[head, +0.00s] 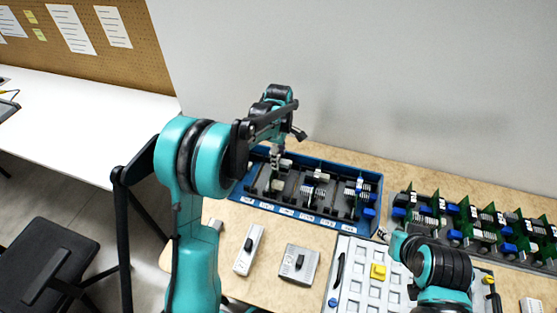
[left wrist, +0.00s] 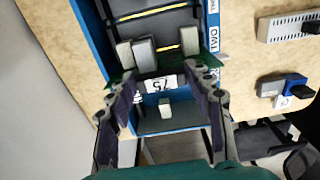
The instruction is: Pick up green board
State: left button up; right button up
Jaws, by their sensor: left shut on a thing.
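The green board (left wrist: 122,77) with a white label and grey connector blocks stands at one end of the blue tray (left wrist: 93,30) in the left wrist view. My left gripper (left wrist: 166,100) is shut on it, with one finger at each end of the board. In the head view my left gripper (head: 275,158) is over the left part of the blue tray (head: 330,223), and the board is mostly hidden there. I cannot tell whether the board is clear of the tray floor. My right arm is at the lower right of the head view, and its jaws are too unclear to read.
A rack of several other green boards (head: 474,222) stands at the right. A white panel with square pockets and a yellow block (head: 378,271) lies in front. Two small grey devices (head: 249,249) (head: 299,263) lie on the table before the tray. A wall rises behind.

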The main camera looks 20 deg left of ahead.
pick_arm(q)
notch_tip(320, 180, up, 15)
jog(key=p, duration=0.3)
jog(key=shift+r, duration=0.15)
jog(key=o, duration=0.6)
jog(key=c, duration=0.5)
jog(key=shift+p, duration=0.35)
jog(key=shift+c, duration=0.3)
